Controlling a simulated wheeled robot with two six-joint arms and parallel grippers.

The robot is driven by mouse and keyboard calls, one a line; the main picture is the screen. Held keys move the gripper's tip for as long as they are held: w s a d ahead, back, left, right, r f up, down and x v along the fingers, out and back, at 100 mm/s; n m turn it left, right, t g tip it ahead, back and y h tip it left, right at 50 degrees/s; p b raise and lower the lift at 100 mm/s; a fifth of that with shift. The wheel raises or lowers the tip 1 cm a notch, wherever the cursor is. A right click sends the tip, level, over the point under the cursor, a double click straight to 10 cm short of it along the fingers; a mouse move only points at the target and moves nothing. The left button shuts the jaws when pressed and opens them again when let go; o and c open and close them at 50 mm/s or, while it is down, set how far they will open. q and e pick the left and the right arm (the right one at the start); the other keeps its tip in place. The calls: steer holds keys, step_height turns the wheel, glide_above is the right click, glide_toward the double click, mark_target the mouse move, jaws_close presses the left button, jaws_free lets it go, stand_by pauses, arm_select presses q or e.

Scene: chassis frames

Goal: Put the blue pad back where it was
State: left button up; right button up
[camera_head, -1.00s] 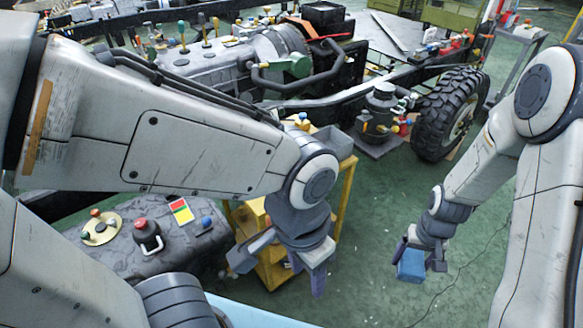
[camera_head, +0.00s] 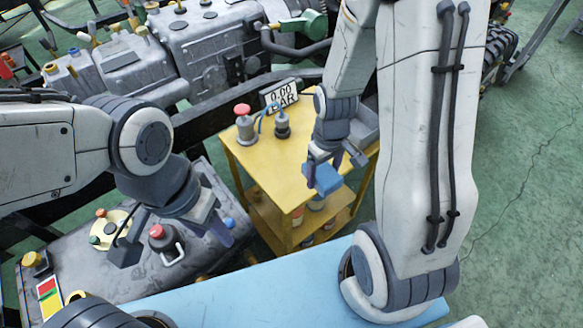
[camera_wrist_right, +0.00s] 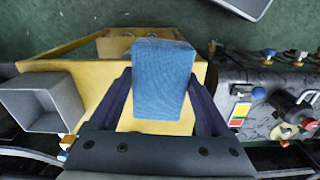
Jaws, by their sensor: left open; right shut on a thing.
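The blue pad (camera_head: 327,180) is a small blue block. My right gripper (camera_head: 325,172) is shut on it and holds it over or near the front right edge of the yellow cart (camera_head: 262,170). In the right wrist view the pad (camera_wrist_right: 162,85) sits between the two dark fingers, with the cart's yellow top (camera_wrist_right: 95,85) behind it. The height of the pad above the cart is hard to tell. My left gripper (camera_head: 175,243) is open and empty over the grey covered surface at the left.
A grey open bin (camera_wrist_right: 45,103) stands on the cart, partly hidden by my right arm in the head view. A red button (camera_head: 158,232) is near my left gripper.

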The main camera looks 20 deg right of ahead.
steer(key=shift+s+r+n, duration=0.3)
steer(key=shift+s+r, duration=0.15)
steer(key=shift+r, duration=0.2)
steer(key=shift+w+a+f, duration=0.1)
steer(key=shift+w, duration=0.05)
glide_above(299, 175)
step_height(299, 175, down, 6)
steer(key=shift+f, duration=0.2)
steer(key=shift+w+f, duration=0.1)
steer(key=shift+f, duration=1.95)
steer(key=shift+f, duration=0.2)
steer(key=o, duration=1)
steer(key=shift+r, duration=0.1)
